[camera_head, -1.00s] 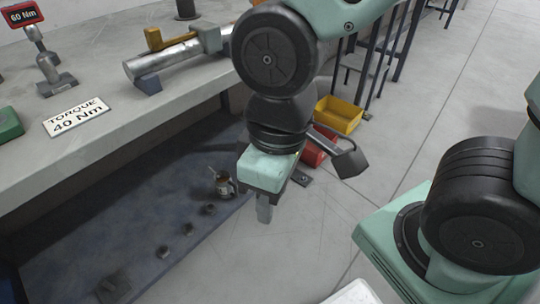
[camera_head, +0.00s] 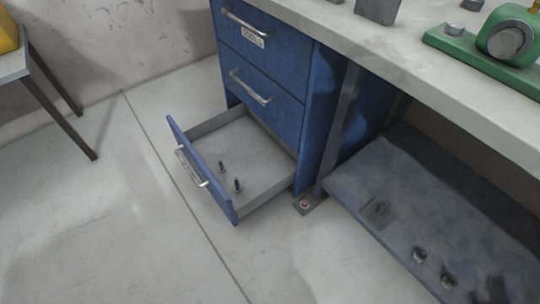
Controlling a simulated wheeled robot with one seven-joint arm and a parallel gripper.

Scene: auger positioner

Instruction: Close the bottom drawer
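The bottom drawer (camera_head: 250,154) of a blue cabinet is pulled well out, towards the lower left of the picture. Its blue front panel (camera_head: 221,192) carries a silver bar handle (camera_head: 192,168). Two small dark upright pieces (camera_head: 237,185) stand on the drawer's grey floor. The cabinet (camera_head: 262,65) has two upper drawers, both shut, each with a silver handle. My gripper is out of the picture now.
A workbench top (camera_head: 410,50) runs to the right, with a green-based device (camera_head: 505,55) on it. A low blue shelf (camera_head: 440,200) below holds several small metal parts. A stool or small table (camera_head: 30,70) stands at the left. The floor (camera_head: 110,215) before the drawer is clear.

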